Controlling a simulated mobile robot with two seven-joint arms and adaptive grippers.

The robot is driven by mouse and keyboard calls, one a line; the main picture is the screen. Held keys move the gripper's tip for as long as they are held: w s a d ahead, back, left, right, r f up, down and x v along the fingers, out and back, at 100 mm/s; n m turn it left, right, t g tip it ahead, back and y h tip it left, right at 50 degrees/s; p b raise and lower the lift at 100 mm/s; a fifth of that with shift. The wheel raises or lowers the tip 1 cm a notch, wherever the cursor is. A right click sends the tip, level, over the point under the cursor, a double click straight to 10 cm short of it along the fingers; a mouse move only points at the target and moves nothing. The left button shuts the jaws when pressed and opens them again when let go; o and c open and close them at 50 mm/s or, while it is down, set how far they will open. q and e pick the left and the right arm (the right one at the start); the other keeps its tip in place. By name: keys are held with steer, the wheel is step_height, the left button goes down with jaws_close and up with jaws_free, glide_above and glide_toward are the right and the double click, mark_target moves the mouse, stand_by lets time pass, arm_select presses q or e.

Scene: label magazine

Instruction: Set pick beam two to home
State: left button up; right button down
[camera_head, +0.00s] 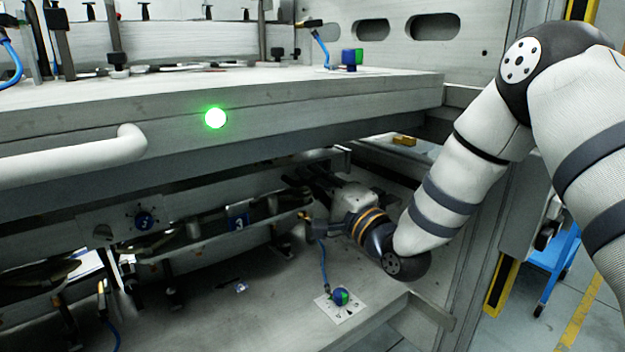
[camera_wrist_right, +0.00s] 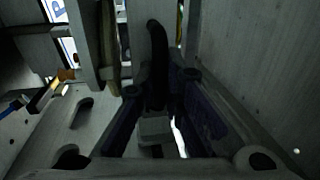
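My right arm reaches in under the upper shelf in the head view, and its gripper (camera_head: 312,180) is in the shadow beside the lower beam. In the right wrist view the two fingers (camera_wrist_right: 160,88) stand apart. A dark curved lever (camera_wrist_right: 158,50) rises between them, above a small grey block (camera_wrist_right: 155,128). A light gap shows between the lever and the right finger, so the grip does not look closed on it. I cannot make out which beam is number two. My left gripper is not in view.
A white rail (camera_head: 75,160) juts out at left. A green-blue knob (camera_head: 341,296) sits on the lower plate. A blue cart (camera_head: 555,260) stands at right.

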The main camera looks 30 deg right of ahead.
steer(key=shift+w, duration=0.1)
steer(key=x, duration=0.2)
steer(key=f+b+x, duration=0.1)
steer(key=x, duration=0.2)
steer(key=b+x, duration=0.1)
steer(key=x, duration=0.2)
steer(key=shift+w+f, duration=0.15)
steer(key=shift+f, duration=0.25)
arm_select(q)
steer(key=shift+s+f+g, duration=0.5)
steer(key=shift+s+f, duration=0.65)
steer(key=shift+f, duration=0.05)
arm_select(e)
steer(key=shift+w+r, duration=0.15)
steer(key=shift+r, duration=0.1)
steer(key=c, duration=1.7)
jaws_free()
steer(key=v, duration=1.2)
